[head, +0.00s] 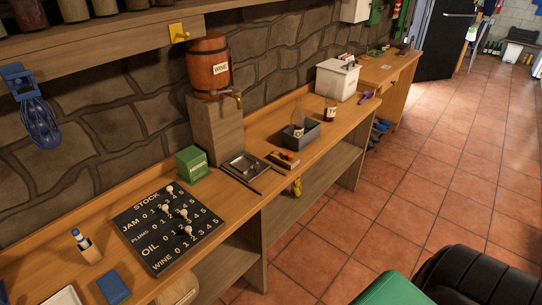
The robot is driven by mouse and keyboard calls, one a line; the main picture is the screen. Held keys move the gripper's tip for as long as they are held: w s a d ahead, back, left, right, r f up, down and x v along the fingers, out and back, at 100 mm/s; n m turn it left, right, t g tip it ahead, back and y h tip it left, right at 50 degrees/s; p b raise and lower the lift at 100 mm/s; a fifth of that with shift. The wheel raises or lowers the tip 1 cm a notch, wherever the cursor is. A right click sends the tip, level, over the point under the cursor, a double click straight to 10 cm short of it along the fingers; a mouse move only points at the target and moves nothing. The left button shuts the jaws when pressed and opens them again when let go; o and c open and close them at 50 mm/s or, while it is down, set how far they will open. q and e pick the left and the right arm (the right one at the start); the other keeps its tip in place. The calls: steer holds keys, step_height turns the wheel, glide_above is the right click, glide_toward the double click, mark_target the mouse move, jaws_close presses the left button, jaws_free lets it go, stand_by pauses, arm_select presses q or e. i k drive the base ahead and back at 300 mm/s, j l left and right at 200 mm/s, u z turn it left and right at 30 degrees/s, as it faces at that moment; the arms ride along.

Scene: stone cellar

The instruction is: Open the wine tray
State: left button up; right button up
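A wooden barrel (208,66) with a WINE label stands on a wooden block (216,130) on the workbench, its tap (238,97) facing out over the bench. Below the tap lies a flat dark metal tray (232,173) with small items that I cannot make out. Further right, a dark grey open tray (313,137) holds a clear bottle (298,121). No tray bears a readable wine label, so I cannot tell which is the wine tray. Neither of my grippers is in view.
A STOCK board (150,245) with pegs, a green box (193,163) and a white box (337,80) stand on the bench. The tiled floor (430,170) right of the bench is mostly clear.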

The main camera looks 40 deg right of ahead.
mark_target(246, 167)
steer(key=z, duration=0.95)
steer(key=i+l+z, duration=0.1)
steer(key=i+l, duration=0.05)
steer(key=i, duration=0.05)
